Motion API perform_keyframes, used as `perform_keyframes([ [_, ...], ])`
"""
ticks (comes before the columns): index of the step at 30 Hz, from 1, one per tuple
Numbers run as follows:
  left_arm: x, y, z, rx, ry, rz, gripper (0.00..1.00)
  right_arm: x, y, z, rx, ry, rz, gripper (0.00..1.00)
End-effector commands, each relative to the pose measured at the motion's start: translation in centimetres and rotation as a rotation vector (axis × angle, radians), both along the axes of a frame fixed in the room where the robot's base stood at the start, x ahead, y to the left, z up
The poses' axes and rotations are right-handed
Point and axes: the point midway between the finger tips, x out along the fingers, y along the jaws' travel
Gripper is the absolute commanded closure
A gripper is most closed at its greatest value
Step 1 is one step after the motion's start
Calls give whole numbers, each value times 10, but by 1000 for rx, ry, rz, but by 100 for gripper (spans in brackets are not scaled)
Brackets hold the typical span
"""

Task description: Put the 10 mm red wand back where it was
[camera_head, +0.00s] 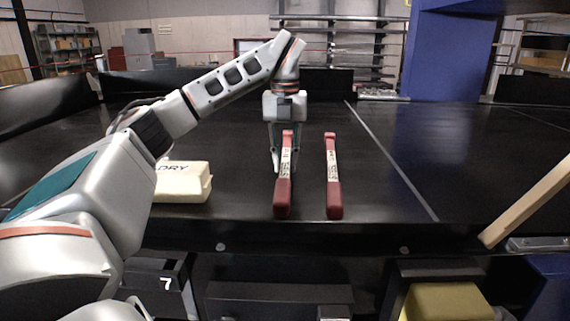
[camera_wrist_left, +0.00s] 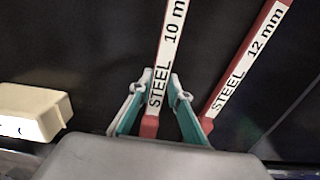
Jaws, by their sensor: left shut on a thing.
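The 10 mm red wand (camera_head: 283,197) has a white label and points away from me on the black belt; I cannot tell whether it touches the belt. Its label reads "STEEL 10 m" in the left wrist view (camera_wrist_left: 171,40). My left gripper (camera_head: 281,165) points down and is shut on this wand, with a finger on each side of it in the left wrist view (camera_wrist_left: 160,88). A similar red wand (camera_head: 333,200), labelled "STEEL 12 mm" in the left wrist view (camera_wrist_left: 247,62), lies apart to its right. My right gripper is not in view.
A cream box (camera_head: 182,184) marked "DRY" stands left of the wands. A pale line (camera_head: 390,160) runs along the black surface (camera_head: 430,150) to the right. A wooden bar (camera_head: 528,203) slants at the right edge. Bins, one numbered 7 (camera_head: 165,284), sit below the front edge.

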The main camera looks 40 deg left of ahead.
Motion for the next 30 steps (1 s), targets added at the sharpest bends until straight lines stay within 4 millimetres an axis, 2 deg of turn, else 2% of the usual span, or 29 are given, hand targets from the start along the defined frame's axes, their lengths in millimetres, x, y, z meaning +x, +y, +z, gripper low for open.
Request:
perform_keyframes([
  [3, 0, 0, -8, -1, -1, -1, 100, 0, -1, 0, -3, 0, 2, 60],
  [14, 0, 0, -10, 0, -1, -1, 100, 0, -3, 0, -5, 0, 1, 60],
  [15, 0, 0, -10, 0, -1, -1, 75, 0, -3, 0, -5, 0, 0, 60],
  [16, 0, 0, -10, 0, -1, 0, 67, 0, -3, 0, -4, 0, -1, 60],
  [30, 0, 0, -4, 1, -2, 0, 66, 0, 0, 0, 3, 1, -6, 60],
])
